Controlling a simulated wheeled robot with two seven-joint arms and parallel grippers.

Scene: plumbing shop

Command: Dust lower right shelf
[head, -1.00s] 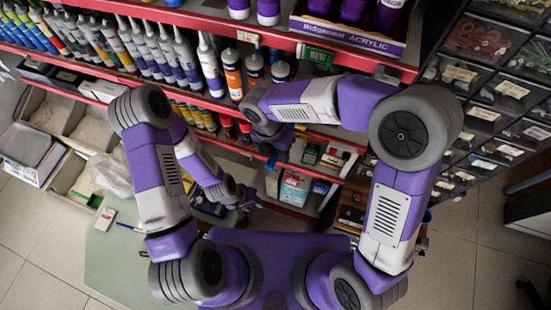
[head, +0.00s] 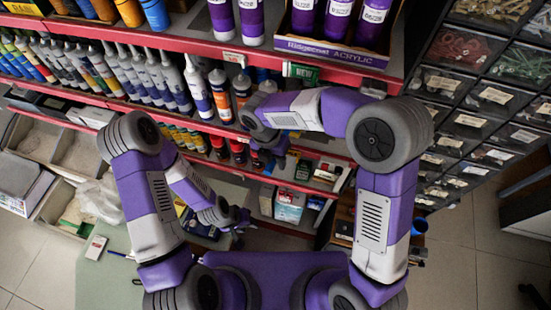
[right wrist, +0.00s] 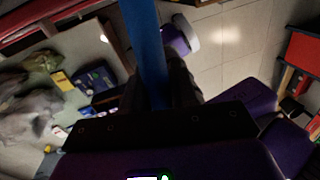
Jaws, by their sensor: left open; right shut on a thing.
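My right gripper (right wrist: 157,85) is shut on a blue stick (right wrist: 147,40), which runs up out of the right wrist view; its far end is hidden. In the head view my right forearm reaches left across the shelf fronts, and the right gripper (head: 268,158) hangs before the lower shelves, small and dark. A lower right shelf (head: 295,182) with a red edge carries small boxes and bottles. Below it, more boxes (head: 290,203) stand on another level. I cannot tell whether the stick touches a shelf. My left gripper (head: 240,222) is open, low and left of these boxes.
Tubes (head: 165,80) and purple bottles (head: 250,22) fill the upper shelves. Drawers of small parts (head: 470,90) stand at the right. Bins and a plastic bag (head: 102,200) are at the left. A pale green surface (head: 105,280) lies lower left. Tiled floor is clear at the right.

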